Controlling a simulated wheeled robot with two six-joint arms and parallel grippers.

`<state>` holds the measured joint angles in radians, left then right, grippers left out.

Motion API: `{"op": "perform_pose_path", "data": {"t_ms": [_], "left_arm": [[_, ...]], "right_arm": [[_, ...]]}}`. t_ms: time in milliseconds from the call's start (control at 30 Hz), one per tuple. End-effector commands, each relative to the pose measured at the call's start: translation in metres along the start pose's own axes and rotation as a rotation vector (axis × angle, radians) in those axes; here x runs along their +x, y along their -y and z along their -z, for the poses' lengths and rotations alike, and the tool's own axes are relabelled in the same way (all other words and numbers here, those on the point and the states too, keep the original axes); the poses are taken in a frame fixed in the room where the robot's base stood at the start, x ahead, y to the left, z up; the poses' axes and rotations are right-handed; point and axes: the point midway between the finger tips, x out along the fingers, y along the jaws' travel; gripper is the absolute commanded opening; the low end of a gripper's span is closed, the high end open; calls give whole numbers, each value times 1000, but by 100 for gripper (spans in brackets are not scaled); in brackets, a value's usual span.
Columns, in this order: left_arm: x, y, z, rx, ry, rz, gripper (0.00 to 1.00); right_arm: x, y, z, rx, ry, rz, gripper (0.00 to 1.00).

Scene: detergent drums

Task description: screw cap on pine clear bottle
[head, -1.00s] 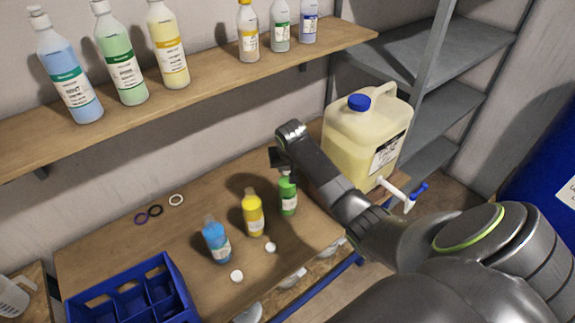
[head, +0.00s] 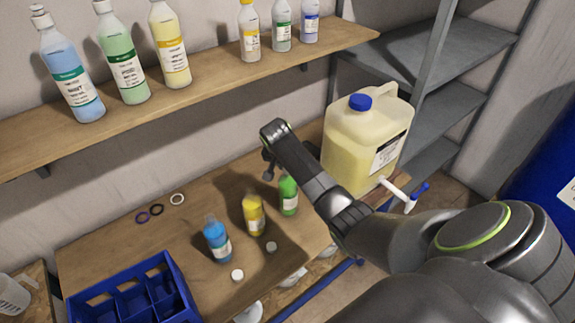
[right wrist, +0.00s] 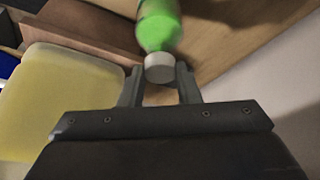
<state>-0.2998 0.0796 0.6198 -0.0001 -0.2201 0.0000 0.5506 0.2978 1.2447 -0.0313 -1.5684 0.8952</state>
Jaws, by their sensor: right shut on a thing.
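The pine clear bottle appears to be the small green bottle (head: 288,196), upright at the right end of the row on the wooden table. It also shows blurred in the right wrist view (right wrist: 157,28). My right gripper (head: 268,168) is just left of the bottle's top in the head view. In the right wrist view my right gripper (right wrist: 160,84) is shut on a white cap (right wrist: 159,68). The cap overlaps the bottle's top end there; I cannot tell whether they touch. My left gripper is not in view.
Yellow (head: 253,215) and blue (head: 217,240) bottles stand to the left, with two loose caps (head: 237,275) (head: 271,248) in front. A large jug (head: 350,150) stands close on the right. A blue crate (head: 130,262) is at front left. A shelf (head: 210,85) with bottles hangs above.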

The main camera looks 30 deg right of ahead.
Motion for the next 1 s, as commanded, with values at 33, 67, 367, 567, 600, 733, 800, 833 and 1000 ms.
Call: {"op": "perform_pose_path", "data": {"t_ms": [33, 67, 367, 567, 600, 733, 800, 833, 1000], "left_arm": [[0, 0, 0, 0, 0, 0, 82], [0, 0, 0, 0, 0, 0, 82], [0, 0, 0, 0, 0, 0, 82], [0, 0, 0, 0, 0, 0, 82], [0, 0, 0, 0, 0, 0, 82], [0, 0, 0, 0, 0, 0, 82], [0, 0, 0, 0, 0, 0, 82], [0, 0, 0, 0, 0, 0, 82], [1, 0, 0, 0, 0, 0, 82]], "right_arm": [[3, -2, -4, -1, 9, -5, 9], [3, -1, -4, 2, 10, -6, 9], [3, 2, -3, 261, 17, -116, 9], [4, 2, -4, 431, 22, -188, 9], [4, 2, -4, 446, 22, -194, 9], [4, 2, -4, 460, 23, -201, 9], [4, 2, -4, 459, 23, -200, 9], [4, 2, -4, 459, 23, -200, 9], [5, 2, -4, 494, 25, -215, 9]]}}
